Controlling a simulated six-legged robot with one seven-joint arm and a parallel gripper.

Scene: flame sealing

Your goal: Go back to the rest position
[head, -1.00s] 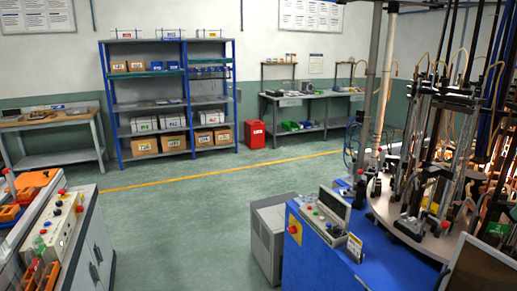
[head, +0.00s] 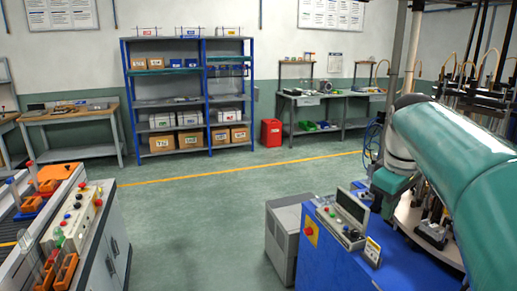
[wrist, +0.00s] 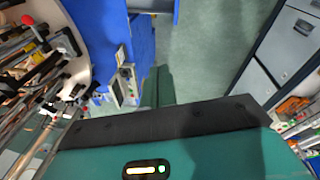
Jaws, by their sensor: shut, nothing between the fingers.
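My teal arm reaches in from the right edge of the head view, bends at a dark joint, and drops beside the blue machine cabinet (head: 335,255). It covers part of the sealing machine (head: 480,85). My gripper's fingers do not show in either view. The wrist view looks down on the machine's round pale plate (wrist: 85,25) and the blue cabinet (wrist: 115,40), with a teal, black-edged part of my own body across the bottom. No held object is visible.
A control panel (head: 345,215) sits on the blue cabinet, with a grey box (head: 283,235) beside it. An orange-fixtured bench (head: 118,250) stands at front left. A shelf unit (head: 207,101) and red bin (head: 271,133) stand at the back. Open floor lies between.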

